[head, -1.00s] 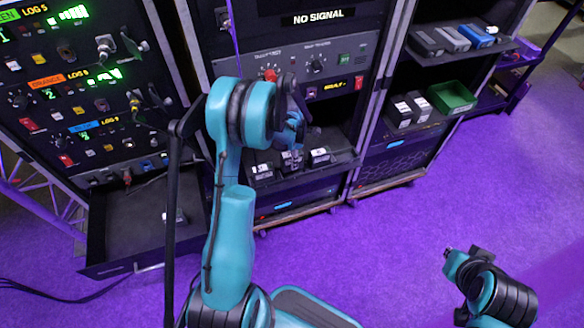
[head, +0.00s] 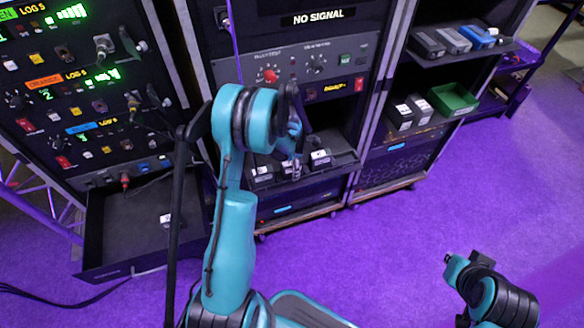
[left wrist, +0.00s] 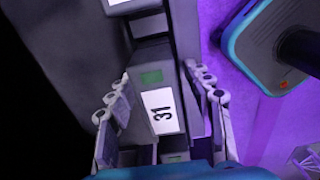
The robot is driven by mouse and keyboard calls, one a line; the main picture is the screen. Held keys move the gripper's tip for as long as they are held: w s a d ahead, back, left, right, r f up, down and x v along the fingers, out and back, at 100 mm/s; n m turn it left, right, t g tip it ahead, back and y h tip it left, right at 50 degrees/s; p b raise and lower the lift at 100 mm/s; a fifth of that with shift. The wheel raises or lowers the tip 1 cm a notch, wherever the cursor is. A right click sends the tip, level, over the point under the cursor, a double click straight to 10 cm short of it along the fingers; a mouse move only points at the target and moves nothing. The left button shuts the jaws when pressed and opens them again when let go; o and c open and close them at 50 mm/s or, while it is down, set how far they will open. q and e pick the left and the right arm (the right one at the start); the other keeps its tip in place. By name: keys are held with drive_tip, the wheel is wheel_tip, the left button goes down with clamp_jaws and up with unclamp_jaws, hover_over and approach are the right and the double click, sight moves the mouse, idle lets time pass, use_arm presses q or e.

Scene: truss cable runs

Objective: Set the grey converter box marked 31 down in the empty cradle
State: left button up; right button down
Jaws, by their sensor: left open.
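The grey converter box marked 31 (left wrist: 155,55) shows in the left wrist view, with a green patch and a white label. It lies between the two spread fingers of my left gripper (left wrist: 162,115), which is open. In the head view my left gripper (head: 297,168) is at the shelf of the middle rack, among boxes with white labels. The gripper hides part of that row there, so I cannot read the numbers or make out the cradle. My right arm shows at the lower right of the head view; its fingers cannot be made out.
A labelled box (head: 320,158) stands right of the gripper and another (head: 262,174) stands left. The right rack holds several boxes and a green bin (head: 452,99). An open drawer (head: 130,235) juts out at the left. The purple floor in front is clear.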

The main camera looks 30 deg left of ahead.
use_arm(q)
wheel_tip(320, 180, up, 12)
drive_tip(key=p, duration=0.5)
drive_tip(key=s+d+r+m+t, duration=0.2)
drive_tip(key=s+d+r+m, duration=0.15)
drive_tip(key=r+m, duration=0.3)
drive_tip(key=s+d+r+m+t, duration=0.1)
drive_tip(key=s+d+r+m, duration=0.3)
drive_tip(key=r, duration=0.3)
drive_tip(key=s+d+r+m+t, duration=0.3)
drive_tip(key=s+d+m, duration=0.5)
drive_tip(key=m, duration=0.9)
drive_tip(key=shift+s+r+t, duration=0.35)
drive_tip(key=shift+s+t, duration=0.25)
drive_tip(key=shift+s, duration=1.1)
drive_tip(key=shift+m, duration=0.25)
